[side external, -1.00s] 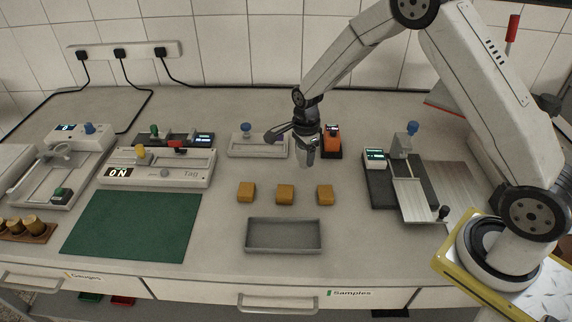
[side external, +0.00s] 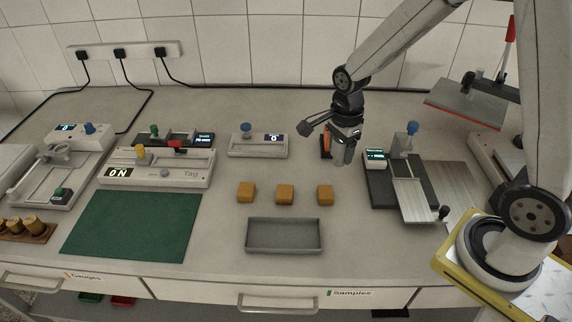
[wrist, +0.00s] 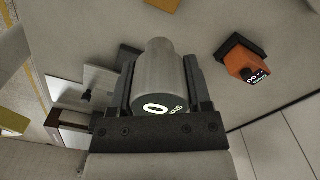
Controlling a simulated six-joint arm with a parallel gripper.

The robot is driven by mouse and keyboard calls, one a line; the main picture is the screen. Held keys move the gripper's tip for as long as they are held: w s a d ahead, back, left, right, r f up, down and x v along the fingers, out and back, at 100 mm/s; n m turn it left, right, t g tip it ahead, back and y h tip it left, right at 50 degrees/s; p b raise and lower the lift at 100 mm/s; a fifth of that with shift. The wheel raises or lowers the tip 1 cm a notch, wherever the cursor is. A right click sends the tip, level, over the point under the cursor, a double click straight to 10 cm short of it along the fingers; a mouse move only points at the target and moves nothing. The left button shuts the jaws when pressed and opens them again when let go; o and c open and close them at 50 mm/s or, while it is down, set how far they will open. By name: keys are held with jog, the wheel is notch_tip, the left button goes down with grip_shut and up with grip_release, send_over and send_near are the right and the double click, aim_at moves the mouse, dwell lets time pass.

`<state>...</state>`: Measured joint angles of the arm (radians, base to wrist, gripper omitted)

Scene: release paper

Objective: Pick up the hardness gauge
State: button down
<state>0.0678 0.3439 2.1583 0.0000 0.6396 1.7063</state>
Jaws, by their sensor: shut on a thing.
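The hardness gauge appears to be a grey metal cylinder (wrist: 166,72) with a small display showing 0 on its near end; I cannot read the smaller letters. My gripper (wrist: 165,90) is shut on it, with one dark finger on each side. In the side view my gripper (side external: 347,136) points down, and the gauge's lower end (side external: 342,155) shows below the fingers, in the air above the bench. Its upper part is hidden there by the gripper.
An orange device (side external: 325,146) stands just behind and left of my gripper, partly covered. A device with a sliding plate (side external: 410,198) is close on the right. Several tan blocks (side external: 285,194) lie in front, before a grey tray (side external: 283,249). A green mat (side external: 130,228) is at left.

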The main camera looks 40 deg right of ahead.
jog(key=shift+s+a+r, duration=0.1)
jog(key=shift+s+r, duration=0.2)
jog(key=shift+s, duration=0.3)
jog(key=shift+s+r, duration=0.25)
jog(key=shift+s, duration=0.35)
jog(key=c, duration=0.8)
grip_release()
jog(key=c, duration=0.4)
jog(key=w+a+f, duration=0.2)
jog(key=w+a, duration=0.6)
jog(key=w, duration=0.1)
jog(key=w+a+f, duration=0.2)
jog(key=w+a, duration=0.6)
jog(key=w, duration=0.1)
jog(key=shift+w+f, duration=0.15)
jog(key=shift+f, duration=0.15)
